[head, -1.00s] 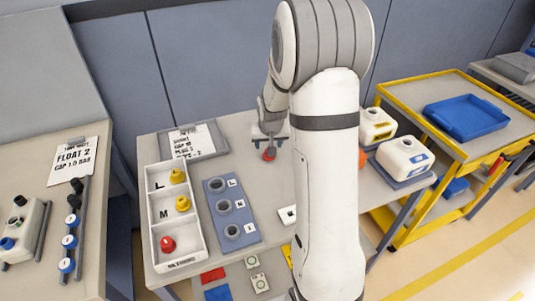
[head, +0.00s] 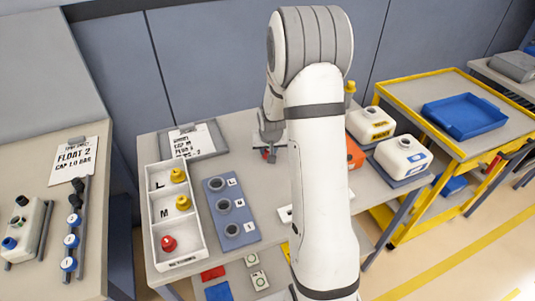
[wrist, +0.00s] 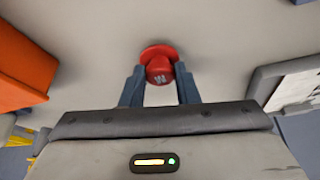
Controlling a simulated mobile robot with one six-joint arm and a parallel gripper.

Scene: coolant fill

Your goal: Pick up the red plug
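A red plug (wrist: 159,68) with a wide flange and a knob marked with a letter, apparently M, is in the wrist view. The fingers of my gripper (wrist: 160,84) sit on both sides of its knob with no clear gap, and I read them as shut on it. In the head view my gripper (head: 268,140) is over the back of the middle table, with the red plug (head: 268,156) at its fingertips. I cannot tell whether the plug touches the table. Another red plug (head: 168,243) stands in the white tray (head: 184,262), in the front compartment.
The tray also holds yellow plugs (head: 178,175) beside letters L and M. A blue block with round sockets (head: 247,238) is right of it. A clipboard (head: 195,142) lies behind. An orange box (head: 355,152) and white canisters (head: 403,155) stand at right. My arm hides part of the table.

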